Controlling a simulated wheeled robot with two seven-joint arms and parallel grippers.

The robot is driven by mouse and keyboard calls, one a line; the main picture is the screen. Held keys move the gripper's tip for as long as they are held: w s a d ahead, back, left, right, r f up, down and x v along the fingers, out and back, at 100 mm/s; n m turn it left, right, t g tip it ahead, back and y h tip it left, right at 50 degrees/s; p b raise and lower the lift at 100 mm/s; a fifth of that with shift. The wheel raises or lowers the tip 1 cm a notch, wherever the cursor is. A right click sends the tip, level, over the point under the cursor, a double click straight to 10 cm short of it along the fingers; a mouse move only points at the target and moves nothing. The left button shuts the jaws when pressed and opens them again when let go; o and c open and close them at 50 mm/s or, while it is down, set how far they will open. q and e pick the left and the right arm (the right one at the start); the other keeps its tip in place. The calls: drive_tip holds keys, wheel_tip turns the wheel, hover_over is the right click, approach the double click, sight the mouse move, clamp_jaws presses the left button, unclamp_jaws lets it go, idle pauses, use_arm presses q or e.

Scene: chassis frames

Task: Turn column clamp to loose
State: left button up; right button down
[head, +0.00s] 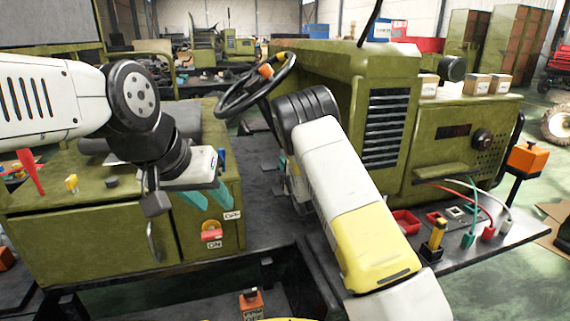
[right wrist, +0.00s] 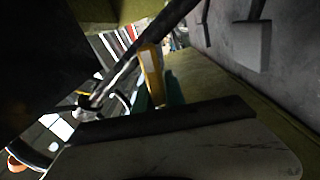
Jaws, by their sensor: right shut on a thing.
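The steering wheel (head: 255,84) stands at the centre of the head view, with an orange knob (head: 265,70) at its rim. A yellow-orange lever (right wrist: 150,72), which looks like the column clamp's handle, shows in the right wrist view beside a dark slanted bar. My right gripper (right wrist: 157,98) is shut on this lever, its teal fingers at the lever's lower part. In the head view my right arm hides the clamp and most of that gripper. My left gripper (head: 207,199) is open and empty, its teal fingers apart above the left cabinet's front.
A red switch (head: 211,233) with ON and OFF labels sits on the left green cabinet (head: 90,240). The green hood (head: 370,75) stands right of the wheel. A side shelf (head: 470,255) carries cables, red trays and a yellow-handled tool (head: 436,235).

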drive_tip(key=shift+f+n, duration=0.25)
drive_tip(key=shift+n, duration=0.35)
drive_tip(key=c, duration=1.4)
unclamp_jaws()
drive_tip(key=v, duration=0.8)
